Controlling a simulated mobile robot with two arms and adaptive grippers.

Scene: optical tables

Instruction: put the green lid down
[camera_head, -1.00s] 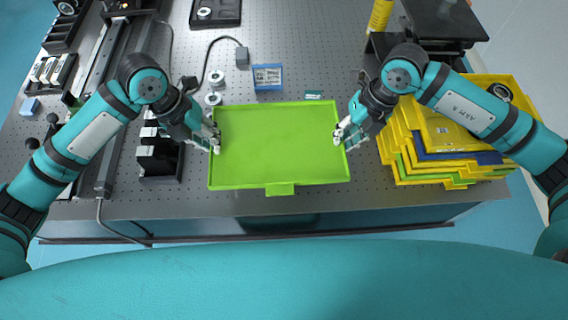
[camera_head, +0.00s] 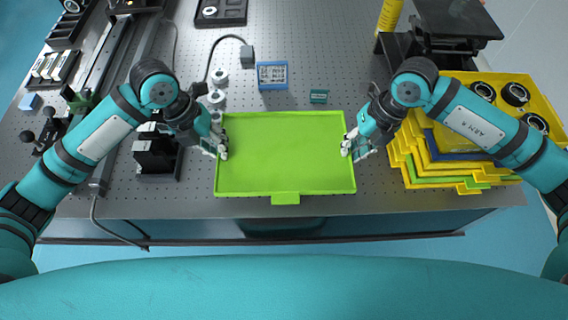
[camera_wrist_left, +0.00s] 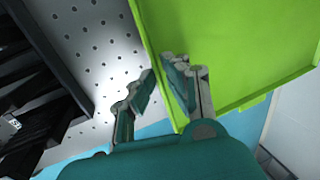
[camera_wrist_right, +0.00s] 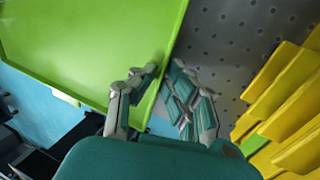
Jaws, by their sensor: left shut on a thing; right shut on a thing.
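The green lid (camera_head: 285,155) is a flat, bright green rectangle with a raised rim and a tab at its front edge. It is over the front middle of the perforated table in the head view. My left gripper (camera_head: 220,146) is shut on its left rim. My right gripper (camera_head: 348,146) is shut on its right rim. The lid also shows in the left wrist view (camera_wrist_left: 235,45) and in the right wrist view (camera_wrist_right: 85,45), with a finger on each side of its edge. I cannot tell whether its underside touches the table.
A stack of yellow trays (camera_head: 412,170) stands close to the right of my right gripper. Black blocks (camera_head: 155,155) stand left of the lid. A blue-framed device (camera_head: 272,75), a small teal block (camera_head: 318,96) and white rings (camera_head: 217,97) lie behind it. The table front edge is near.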

